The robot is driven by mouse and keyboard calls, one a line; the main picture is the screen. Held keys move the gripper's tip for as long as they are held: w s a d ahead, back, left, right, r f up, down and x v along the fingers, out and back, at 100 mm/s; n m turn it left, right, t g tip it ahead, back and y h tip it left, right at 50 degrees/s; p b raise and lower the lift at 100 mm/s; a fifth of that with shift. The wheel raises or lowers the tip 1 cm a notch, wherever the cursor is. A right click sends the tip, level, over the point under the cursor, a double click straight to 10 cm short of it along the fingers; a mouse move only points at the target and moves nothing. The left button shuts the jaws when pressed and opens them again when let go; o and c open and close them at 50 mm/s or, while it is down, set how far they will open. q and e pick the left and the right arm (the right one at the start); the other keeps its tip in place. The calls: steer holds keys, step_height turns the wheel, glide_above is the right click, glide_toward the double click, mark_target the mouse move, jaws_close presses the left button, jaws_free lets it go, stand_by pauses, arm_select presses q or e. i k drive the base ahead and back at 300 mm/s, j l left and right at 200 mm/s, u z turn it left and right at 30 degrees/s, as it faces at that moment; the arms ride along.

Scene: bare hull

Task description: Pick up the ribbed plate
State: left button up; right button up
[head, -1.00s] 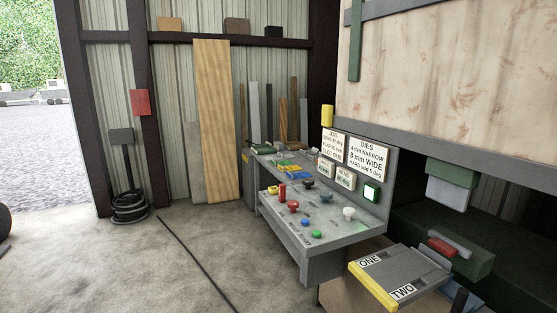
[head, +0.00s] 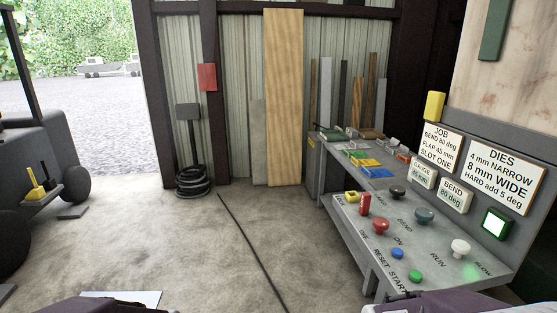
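I cannot make out a plate with clear ribs in the head view. Small flat pieces, among them a yellow one (head: 370,162) and a blue one (head: 377,172), lie on the back part of the grey bench (head: 345,205), too small to tell in detail. Purple parts of my own arms show at the bottom edge, left and right. Neither gripper's fingertips can be seen.
The control panel's knobs, including a red one (head: 381,226), are at right, below the DIES sign (head: 498,177). A dark wheeled vehicle (head: 35,150) stands at left. A pale flat sheet (head: 140,297) shows at bottom left. The middle concrete floor (head: 200,245) is clear.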

mark_target(353, 145)
steer(key=i+j, duration=0.1)
steer(key=i, duration=0.75)
steer(key=i+j, duration=0.15)
steer(key=i, duration=0.65)
steer(key=i+j, duration=0.1)
steer(key=i, duration=0.75)
steer(key=i+j, duration=0.1)
steer(key=i, duration=0.7)
steer(key=i+l+z, duration=0.3)
steer(key=i, duration=0.25)
steer(key=i+z, duration=0.25)
steer(key=i, duration=0.25)
steer(key=i+j+z, duration=0.1)
steer(key=i+z, duration=0.2)
steer(key=i, duration=0.25)
steer(key=i+j+z, duration=0.3)
steer(key=i, duration=0.2)
steer(key=i+j+z, duration=0.3)
steer(key=i, duration=0.25)
steer(key=i+j+z, duration=0.25)
steer(key=i, duration=0.25)
